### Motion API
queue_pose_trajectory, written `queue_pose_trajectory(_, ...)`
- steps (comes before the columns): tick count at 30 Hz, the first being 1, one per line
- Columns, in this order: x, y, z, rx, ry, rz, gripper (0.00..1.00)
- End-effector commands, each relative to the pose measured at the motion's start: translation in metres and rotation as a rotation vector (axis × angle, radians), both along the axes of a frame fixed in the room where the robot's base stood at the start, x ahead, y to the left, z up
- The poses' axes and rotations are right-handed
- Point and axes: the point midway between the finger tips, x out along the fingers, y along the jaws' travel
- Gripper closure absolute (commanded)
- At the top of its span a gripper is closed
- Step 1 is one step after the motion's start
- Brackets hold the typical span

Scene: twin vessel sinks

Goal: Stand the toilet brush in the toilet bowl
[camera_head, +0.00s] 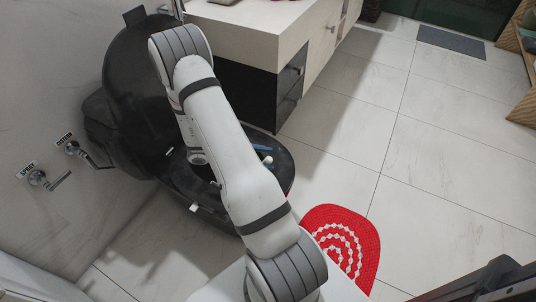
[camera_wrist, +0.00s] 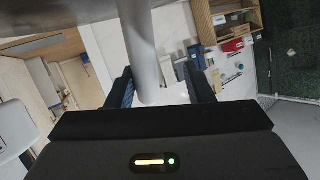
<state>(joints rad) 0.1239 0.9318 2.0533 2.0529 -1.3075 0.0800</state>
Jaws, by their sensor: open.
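The black toilet bowl (camera_head: 281,180) is in the middle left of the head view, with its dark lid (camera_head: 135,70) raised behind it. My white arm crosses in front and hides much of the bowl's opening. My gripper shows in the wrist view (camera_wrist: 163,88), its two dark fingers apart. A smooth pale cylinder (camera_wrist: 141,40) shows between the fingers, with a gap to each side. I cannot tell whether it is the toilet brush or part of my own arm. I cannot make out the toilet brush for certain in the head view.
A vanity (camera_head: 260,35) with dark drawers stands just right of the toilet. Two wall taps (camera_head: 45,180) are at the left. A red mat (camera_head: 345,240) lies on the floor in front.

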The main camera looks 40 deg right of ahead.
Motion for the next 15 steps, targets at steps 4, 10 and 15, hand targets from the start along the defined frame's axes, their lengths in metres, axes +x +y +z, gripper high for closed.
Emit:
queue_pose_trajectory(4, 0.0, 0.0, 0.0, 0.0, 0.0, 0.0, 0.53)
queue_pose_trajectory(10, 0.009, 0.013, 0.007, -0.001, 0.0, 0.003, 0.53)
queue_pose_trajectory(15, 0.026, 0.037, 0.017, -0.001, -0.001, 0.004, 0.53)
